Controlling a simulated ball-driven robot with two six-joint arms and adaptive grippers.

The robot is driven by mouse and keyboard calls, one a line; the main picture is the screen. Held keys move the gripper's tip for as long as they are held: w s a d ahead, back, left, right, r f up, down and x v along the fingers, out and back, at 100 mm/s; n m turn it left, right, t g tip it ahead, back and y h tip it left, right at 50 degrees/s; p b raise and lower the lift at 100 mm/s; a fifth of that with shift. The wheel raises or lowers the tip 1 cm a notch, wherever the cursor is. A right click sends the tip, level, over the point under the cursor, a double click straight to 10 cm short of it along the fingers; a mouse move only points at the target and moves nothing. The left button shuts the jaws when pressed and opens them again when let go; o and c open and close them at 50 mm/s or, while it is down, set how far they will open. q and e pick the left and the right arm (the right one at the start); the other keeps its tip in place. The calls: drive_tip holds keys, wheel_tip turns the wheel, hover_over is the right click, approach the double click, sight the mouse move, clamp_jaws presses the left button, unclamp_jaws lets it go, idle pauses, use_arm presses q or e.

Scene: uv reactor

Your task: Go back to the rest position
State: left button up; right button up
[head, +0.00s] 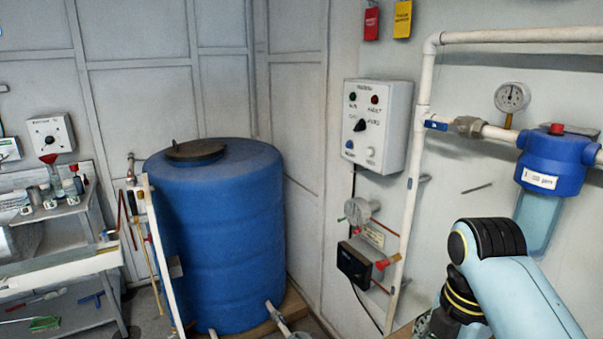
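My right arm comes in from the lower right in the head view, with a light blue link and a black joint. Its wrist bends down toward the bottom edge. A dark piece at its end, probably part of my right gripper (431,323), shows at the bottom edge. Its fingers cannot be made out, so I cannot tell whether it is open or holds anything. My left arm and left gripper are not in view.
A blue barrel (232,235) with a black lid stands in the corner. A control box (378,126), white pipe (424,85), gauge (512,97) and blue filter housing (552,165) are on the right wall, the housing near my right arm. A cluttered bench (75,262) stands left.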

drive_tip(key=s+d+f+m, duration=0.2)
drive_tip(key=s+f+m, duration=0.45)
drive_tip(key=f, duration=0.65)
drive_tip(key=s+d+f+m, duration=0.2)
drive_tip(key=s+f+m, duration=0.45)
drive_tip(key=f, duration=0.65)
drive_tip(key=s+d+f+m, duration=0.2)
drive_tip(key=s+f+m, duration=0.15)
drive_tip(key=s, duration=0.55)
drive_tip(key=s+d+f+m+h, duration=0.1)
drive_tip(key=s+f+m, duration=0.25)
drive_tip(key=s, duration=0.65)
drive_tip(key=s+d+f+m, duration=0.2)
drive_tip(key=s+f, duration=0.2)
drive_tip(key=s, duration=0.5)
use_arm(q)
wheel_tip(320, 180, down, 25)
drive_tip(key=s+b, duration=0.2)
drive_tip(key=b, duration=2.2)
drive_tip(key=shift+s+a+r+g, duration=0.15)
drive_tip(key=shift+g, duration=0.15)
use_arm(e)
wheel_tip(320, 180, down, 24)
drive_tip(key=shift+w+t, duration=0.15)
drive_tip(key=shift+t, duration=0.15)
